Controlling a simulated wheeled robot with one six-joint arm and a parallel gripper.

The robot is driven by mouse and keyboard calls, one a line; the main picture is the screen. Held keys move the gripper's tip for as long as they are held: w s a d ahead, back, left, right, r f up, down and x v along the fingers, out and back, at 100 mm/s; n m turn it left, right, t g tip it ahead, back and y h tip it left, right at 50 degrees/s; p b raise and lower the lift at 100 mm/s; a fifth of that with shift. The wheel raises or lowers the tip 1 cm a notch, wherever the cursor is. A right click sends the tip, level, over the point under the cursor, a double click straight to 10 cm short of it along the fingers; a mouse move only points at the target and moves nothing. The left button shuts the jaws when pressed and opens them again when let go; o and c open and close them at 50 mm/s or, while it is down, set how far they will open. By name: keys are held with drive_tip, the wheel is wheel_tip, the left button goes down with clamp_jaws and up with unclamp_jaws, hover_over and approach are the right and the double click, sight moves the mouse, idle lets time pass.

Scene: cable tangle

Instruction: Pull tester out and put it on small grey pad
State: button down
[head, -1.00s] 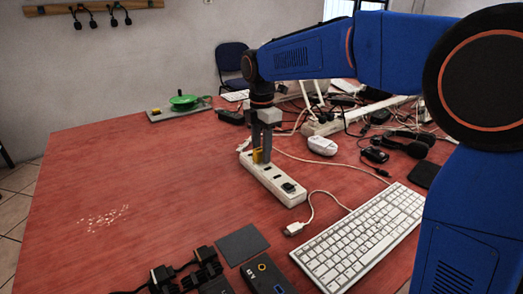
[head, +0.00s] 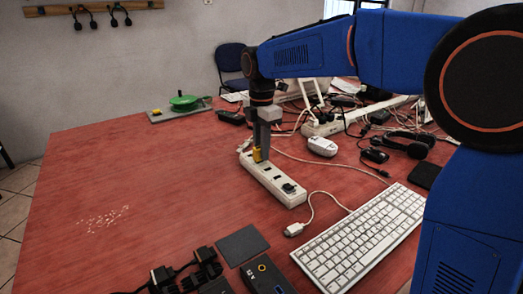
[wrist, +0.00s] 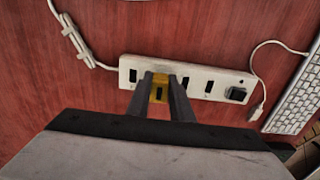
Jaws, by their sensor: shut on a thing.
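The tester (head: 257,155) is a small yellow block at the white power strip (head: 283,186), near the strip's far end. My gripper (head: 261,151) points down and is shut on the tester. In the wrist view, the tester (wrist: 159,90) shows yellow between the two grey fingers, over the strip's row of dark sockets. I cannot tell whether its lower end is still in a socket. The small grey pad (head: 242,245) lies flat and bare on the red table, nearer the front, left of the keyboard.
A white keyboard (head: 368,238) and a cable plug (head: 294,229) lie right of the pad. Black adapters (head: 205,262) and a dark box (head: 267,276) lie in front. A mouse (head: 322,146) and tangled cables lie behind right. The table's left side is mostly clear.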

drive_tip(key=shift+r, duration=1.05)
drive_tip(key=shift+s+a+r, duration=0.1)
drive_tip(key=shift+s+a, duration=0.05)
drive_tip(key=shift+s, duration=0.1)
drive_tip(key=s+a+r, duration=0.2)
drive_tip(key=s, duration=1.2)
drive_tip(key=s+a+r, duration=0.1)
drive_tip(key=s+r, duration=0.1)
drive_tip(key=s, duration=1.1)
drive_tip(key=shift+s+a+f, duration=0.1)
drive_tip(key=shift+f, duration=2.25)
drive_tip(key=shift+s+f, duration=0.1)
drive_tip(key=shift+f, duration=2.25)
drive_tip(key=shift+f, duration=0.1)
